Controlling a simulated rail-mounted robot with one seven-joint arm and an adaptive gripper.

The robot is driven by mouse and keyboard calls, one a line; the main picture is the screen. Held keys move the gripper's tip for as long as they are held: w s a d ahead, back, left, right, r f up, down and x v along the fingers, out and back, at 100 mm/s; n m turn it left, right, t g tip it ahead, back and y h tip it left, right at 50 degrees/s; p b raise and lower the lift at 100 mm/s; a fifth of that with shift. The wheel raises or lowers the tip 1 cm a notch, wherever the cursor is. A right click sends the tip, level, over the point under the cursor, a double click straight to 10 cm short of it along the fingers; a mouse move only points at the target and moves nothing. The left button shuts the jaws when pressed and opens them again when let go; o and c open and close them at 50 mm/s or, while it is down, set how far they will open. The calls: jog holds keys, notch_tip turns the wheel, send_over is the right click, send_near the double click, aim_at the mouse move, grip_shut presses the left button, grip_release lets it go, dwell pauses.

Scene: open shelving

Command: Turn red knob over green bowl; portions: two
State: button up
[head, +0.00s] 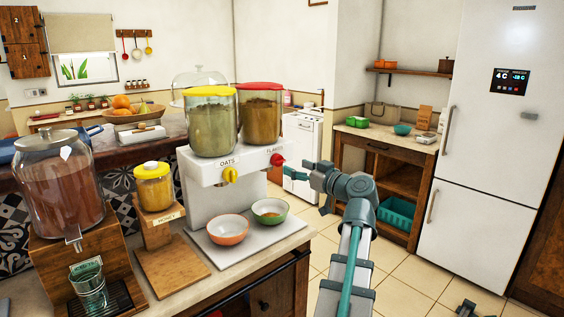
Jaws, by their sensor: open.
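The red knob (277,160) sits on the white dispenser front, beside the FLAKES label and below the red-lidded container (260,115). The green bowl (270,211) stands on the dispenser's pale base below the red knob. A small brownish patch shows inside it; I cannot tell how much it holds. My gripper (297,173) is open, just right of the red knob, its fingers pointing left toward it. I cannot tell whether a fingertip touches the knob.
An orange bowl (227,229) stands left of the green bowl, below the yellow knob (230,175) marked OATS. A small yellow-lidded jar (153,187) and a large drink jar (60,185) stand further left. Open floor (395,285) lies to the right.

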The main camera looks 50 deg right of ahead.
aim_at(282, 161)
jog(key=x, duration=0.7)
jog(key=shift+w, duration=0.25)
jog(key=c, duration=1.1)
jog(key=shift+m, duration=0.3)
